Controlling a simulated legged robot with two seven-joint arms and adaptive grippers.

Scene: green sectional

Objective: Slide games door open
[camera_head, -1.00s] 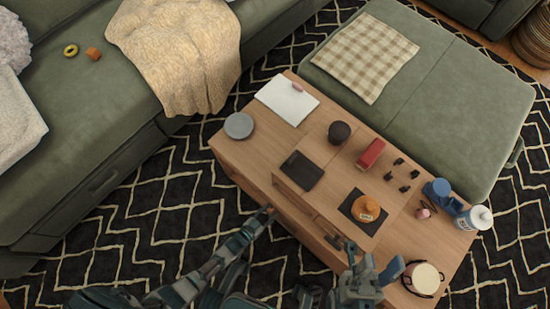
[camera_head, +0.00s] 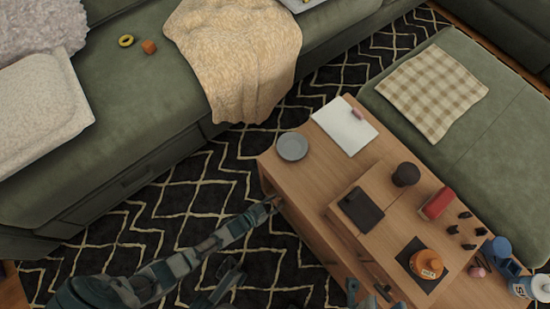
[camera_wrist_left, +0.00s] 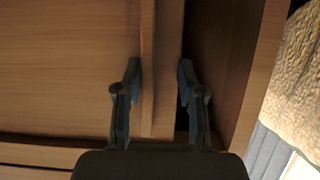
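The wooden coffee table (camera_head: 300,190) has front compartments below its top. My left gripper (camera_head: 274,201) is at its front, near the left end. In the left wrist view, my left gripper (camera_wrist_left: 158,85) has its fingers apart, one on each side of an upright wooden strip (camera_wrist_left: 160,35). Firm contact cannot be told. A wide wooden panel (camera_wrist_left: 65,65) lies left of the strip, and a dark gap (camera_wrist_left: 212,50) opens to its right. Which piece is the games door is unclear. My right gripper (camera_head: 372,298) is cut off at the bottom edge; its fingers are unclear.
On the table are a grey plate (camera_head: 292,146), a dark tablet (camera_head: 361,210), a dark round pot (camera_head: 405,174), a red box (camera_head: 437,203) and an orange jar (camera_head: 426,264). A green sofa (camera_head: 140,110) and ottoman (camera_head: 480,130) flank it. Patterned rug (camera_head: 180,215) is clear in front.

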